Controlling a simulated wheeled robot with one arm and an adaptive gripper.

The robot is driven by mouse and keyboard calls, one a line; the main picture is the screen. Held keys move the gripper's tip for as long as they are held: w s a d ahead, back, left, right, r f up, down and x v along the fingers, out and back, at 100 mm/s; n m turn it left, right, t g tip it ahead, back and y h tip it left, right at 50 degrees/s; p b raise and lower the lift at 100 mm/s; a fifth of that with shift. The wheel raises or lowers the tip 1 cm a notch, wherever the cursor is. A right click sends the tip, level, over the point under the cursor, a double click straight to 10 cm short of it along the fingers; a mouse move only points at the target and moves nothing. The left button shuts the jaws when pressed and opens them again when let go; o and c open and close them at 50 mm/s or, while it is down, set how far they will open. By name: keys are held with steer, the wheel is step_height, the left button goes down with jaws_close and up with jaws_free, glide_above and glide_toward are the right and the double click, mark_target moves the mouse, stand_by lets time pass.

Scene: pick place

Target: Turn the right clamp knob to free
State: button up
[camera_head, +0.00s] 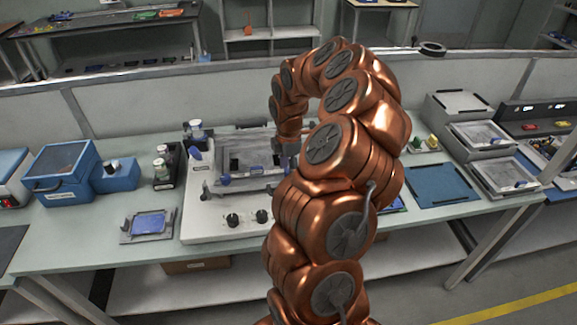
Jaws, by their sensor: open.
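A white bench device (215,215) stands in the middle of the table, with a grey framed bed on top. Two black knobs, a left one (232,219) and a right one (262,216), sit on its front edge. My copper arm covers the device's right part, so a clamp knob on that side cannot be seen. My gripper (284,165) points down over the right part of the frame. It is open, small and partly hidden; I cannot tell if it touches anything.
A blue box (68,172), a dark bottle rack (165,170) and a small tray with a blue pad (148,224) stand left. A blue mat (441,185) and grey trays (505,176) are right. Clear tabletop lies along the left front edge.

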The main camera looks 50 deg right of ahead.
steer(key=shift+c, duration=0.4)
jaws_close()
